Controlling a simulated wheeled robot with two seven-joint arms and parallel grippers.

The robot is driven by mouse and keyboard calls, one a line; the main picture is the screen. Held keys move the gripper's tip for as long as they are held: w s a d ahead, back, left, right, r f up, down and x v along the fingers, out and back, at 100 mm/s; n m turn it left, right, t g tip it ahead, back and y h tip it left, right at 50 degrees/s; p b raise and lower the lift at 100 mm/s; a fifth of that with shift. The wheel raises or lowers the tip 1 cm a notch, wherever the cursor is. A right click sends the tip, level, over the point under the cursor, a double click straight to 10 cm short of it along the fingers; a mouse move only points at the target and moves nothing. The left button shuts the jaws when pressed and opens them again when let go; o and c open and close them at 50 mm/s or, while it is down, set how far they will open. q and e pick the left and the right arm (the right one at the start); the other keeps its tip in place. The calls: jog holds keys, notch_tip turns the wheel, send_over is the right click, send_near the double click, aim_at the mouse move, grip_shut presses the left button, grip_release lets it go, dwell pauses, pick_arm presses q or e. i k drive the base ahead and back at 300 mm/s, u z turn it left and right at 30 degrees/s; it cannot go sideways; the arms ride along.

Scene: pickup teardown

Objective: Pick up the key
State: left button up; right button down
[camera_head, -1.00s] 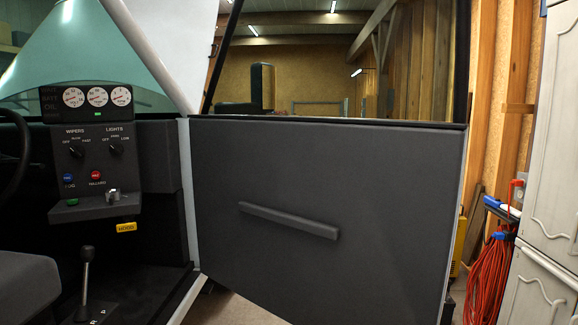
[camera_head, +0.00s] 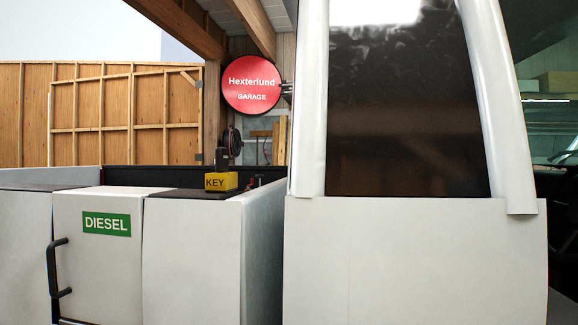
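A yellow block (camera_head: 222,181) marked "KEY" sits on the dark top edge of the white truck bed side, left of the cab, in the head view. A dark upright shape (camera_head: 229,145) shows just above the block. I cannot tell whether it is part of the key or stands behind it. Neither of my grippers is in view.
The white bed side has a panel marked "DIESEL" (camera_head: 107,224) with a black handle (camera_head: 57,268). The white cab pillar and dark window (camera_head: 400,110) stand to the right.

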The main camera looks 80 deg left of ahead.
aim_at(222, 154)
jog(key=u, duration=2.75)
